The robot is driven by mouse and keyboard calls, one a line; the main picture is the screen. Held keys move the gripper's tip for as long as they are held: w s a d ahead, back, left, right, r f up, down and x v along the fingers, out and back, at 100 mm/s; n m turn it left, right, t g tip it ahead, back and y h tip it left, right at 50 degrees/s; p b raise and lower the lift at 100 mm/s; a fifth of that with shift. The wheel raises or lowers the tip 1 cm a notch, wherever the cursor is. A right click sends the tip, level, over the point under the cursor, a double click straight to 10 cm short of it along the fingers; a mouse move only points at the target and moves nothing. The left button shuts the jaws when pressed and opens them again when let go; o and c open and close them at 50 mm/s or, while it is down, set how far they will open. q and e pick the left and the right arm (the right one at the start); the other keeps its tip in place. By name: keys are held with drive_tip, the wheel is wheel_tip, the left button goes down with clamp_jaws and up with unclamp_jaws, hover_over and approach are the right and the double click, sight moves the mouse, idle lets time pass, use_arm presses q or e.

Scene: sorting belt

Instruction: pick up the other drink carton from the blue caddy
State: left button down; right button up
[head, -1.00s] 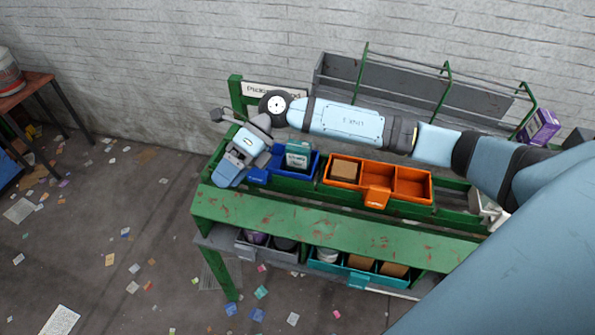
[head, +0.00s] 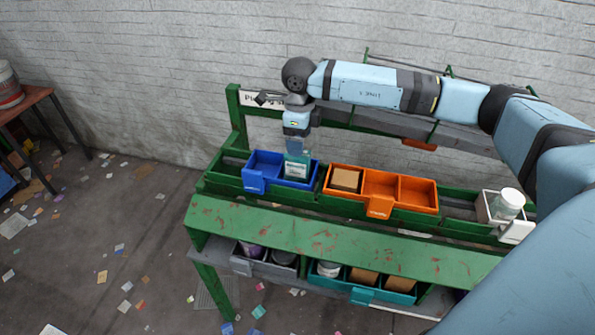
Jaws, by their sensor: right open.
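The blue caddy (head: 255,183) stands on the upper green shelf, left of the orange caddy. A drink carton (head: 297,170), white and teal, stands upright in its right compartment. The left compartment looks empty. My right gripper (head: 297,151) points down just above and behind the carton, its arm reaching in from the right. It is open; its fingertips are close to the carton's top, and I cannot tell whether they touch it. My left gripper is out of view.
The orange caddy (head: 379,208) holds a brown box (head: 346,179) in its left compartment. A white caddy (head: 517,232) with a white-capped jar (head: 509,204) stands at the right. Grey (head: 242,266) and teal (head: 362,295) caddies sit on the lower shelf. The sign board (head: 262,99) is behind my gripper.

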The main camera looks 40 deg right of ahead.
sight(297, 168)
drive_tip(key=shift+w+a+f, duration=0.1)
drive_tip(key=shift+f, duration=1.4)
drive_tip(key=shift+w+a+f, duration=0.1)
drive_tip(key=shift+f, duration=1.4)
drive_tip(key=shift+r, duration=0.1)
drive_tip(key=c, duration=1.2)
